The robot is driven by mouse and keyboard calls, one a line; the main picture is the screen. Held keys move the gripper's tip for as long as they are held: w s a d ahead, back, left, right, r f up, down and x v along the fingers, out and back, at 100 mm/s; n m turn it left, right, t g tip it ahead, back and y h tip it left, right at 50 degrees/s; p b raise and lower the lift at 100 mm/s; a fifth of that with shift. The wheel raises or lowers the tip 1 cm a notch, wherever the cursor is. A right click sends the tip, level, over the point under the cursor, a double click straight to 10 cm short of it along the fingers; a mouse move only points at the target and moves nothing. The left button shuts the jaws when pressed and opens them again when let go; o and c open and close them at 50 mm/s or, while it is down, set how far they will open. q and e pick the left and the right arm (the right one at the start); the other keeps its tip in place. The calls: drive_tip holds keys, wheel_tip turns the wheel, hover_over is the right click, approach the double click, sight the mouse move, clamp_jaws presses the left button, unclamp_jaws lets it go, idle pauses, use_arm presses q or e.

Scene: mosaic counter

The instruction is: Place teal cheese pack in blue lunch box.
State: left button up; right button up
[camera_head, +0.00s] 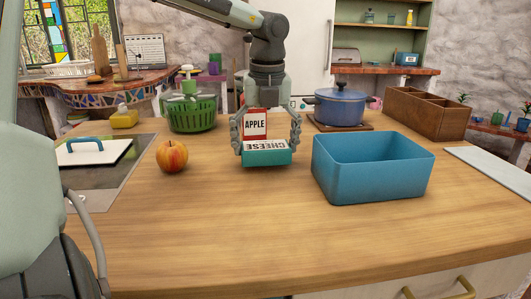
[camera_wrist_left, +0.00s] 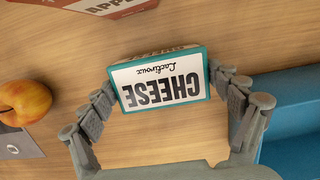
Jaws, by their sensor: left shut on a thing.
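The teal cheese pack (camera_head: 266,158) has a white label reading CHEESE and is in front of the red-and-white apple carton, left of the blue lunch box. My left gripper (camera_head: 266,146) comes down from above with its fingers shut on the pack's two sides. In the left wrist view the cheese pack (camera_wrist_left: 160,80) sits between the gripper's fingertips (camera_wrist_left: 164,86). The blue lunch box (camera_head: 372,185) is open and looks empty; its side (camera_wrist_left: 296,125) shows at the right of the wrist view. My right gripper is not in view.
The apple carton (camera_head: 255,122) stands just behind the cheese pack. An apple (camera_head: 172,157) lies to the left, near a green basket (camera_head: 191,115). A blue pot (camera_head: 341,107) and a wooden crate (camera_head: 428,114) stand behind the lunch box. The front counter is clear.

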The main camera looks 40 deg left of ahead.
sight(265, 144)
use_arm(q)
wheel_tip(265, 144, up, 3)
drive_tip(key=shift+s, duration=0.1)
drive_tip(key=s+r+b, duration=0.2)
drive_tip(key=s+r, duration=0.4)
drive_tip(key=s, duration=0.5)
drive_tip(key=shift+s+d+r, duration=0.25)
drive_tip(key=shift+d+r, duration=0.05)
drive_tip(key=shift+d, duration=0.1)
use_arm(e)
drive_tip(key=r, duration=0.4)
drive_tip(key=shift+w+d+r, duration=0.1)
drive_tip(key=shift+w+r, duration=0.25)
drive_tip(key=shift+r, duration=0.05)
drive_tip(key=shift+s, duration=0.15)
